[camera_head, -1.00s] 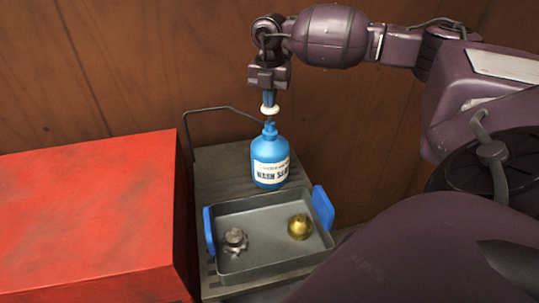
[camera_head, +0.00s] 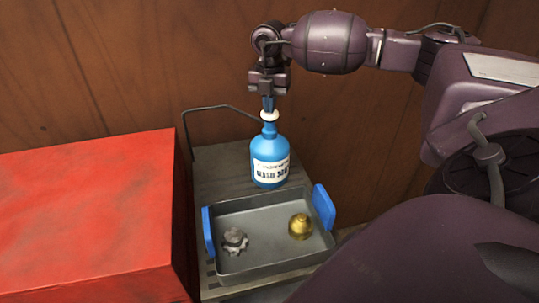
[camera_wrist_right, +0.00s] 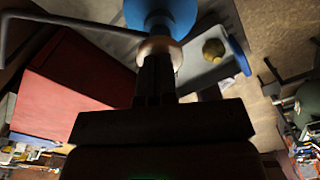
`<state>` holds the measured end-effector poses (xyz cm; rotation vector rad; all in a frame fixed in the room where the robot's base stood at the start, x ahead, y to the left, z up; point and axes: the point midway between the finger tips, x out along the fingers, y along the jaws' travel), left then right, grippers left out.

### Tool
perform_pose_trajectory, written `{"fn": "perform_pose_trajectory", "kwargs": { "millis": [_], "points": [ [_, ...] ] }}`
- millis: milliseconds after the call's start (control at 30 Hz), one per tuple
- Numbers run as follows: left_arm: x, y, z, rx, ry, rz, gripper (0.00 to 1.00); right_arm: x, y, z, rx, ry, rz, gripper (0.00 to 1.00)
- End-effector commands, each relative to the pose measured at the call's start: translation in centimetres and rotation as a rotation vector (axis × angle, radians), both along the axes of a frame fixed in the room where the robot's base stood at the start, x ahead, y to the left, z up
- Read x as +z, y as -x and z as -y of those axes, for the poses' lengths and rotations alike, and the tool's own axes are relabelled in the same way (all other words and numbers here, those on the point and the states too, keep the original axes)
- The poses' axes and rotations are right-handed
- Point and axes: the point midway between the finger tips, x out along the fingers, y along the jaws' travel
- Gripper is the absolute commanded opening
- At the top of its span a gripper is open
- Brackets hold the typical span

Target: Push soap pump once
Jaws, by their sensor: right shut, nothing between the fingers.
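The blue soap bottle (camera_head: 269,158) with a white label stands upright on the grey slatted cart top, behind the metal tray. Its whitish pump head (camera_head: 269,115) is on top, low against the bottle's neck. My right gripper (camera_head: 269,103) points straight down, shut and empty, with its fingertips at the pump head from above. In the right wrist view the shut fingers (camera_wrist_right: 157,75) end at the pale pump head (camera_wrist_right: 159,48), with the blue bottle (camera_wrist_right: 165,14) beyond it. The fingertips appear to touch the pump head. My left gripper is not in view.
A grey tray (camera_head: 270,262) with blue handles stands in front of the bottle, holding a brass knob (camera_head: 300,226) and a grey metal part (camera_head: 235,240). A red box (camera_head: 90,215) is on the left. A wooden wall (camera_head: 130,70) is behind, and a thin cart handle (camera_head: 187,125) rises left of the bottle.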

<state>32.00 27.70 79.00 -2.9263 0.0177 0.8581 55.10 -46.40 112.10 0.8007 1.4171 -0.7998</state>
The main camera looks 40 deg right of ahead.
Motion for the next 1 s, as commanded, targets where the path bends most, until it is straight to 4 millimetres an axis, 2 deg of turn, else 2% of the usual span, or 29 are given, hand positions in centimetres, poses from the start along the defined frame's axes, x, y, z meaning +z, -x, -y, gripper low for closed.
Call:
{"fn": "perform_pose_trajectory", "kwargs": {
  "millis": [167, 1000],
  "points": [
    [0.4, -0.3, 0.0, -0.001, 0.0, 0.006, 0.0, 0.3, 0.0, 0.0, 0.001, 0.0, -0.001, 0.0],
    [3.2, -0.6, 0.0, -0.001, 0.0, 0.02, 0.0, 4.4, 0.0, 0.0, 0.0, 0.0, 0.0, 0.0]
  ]
}}
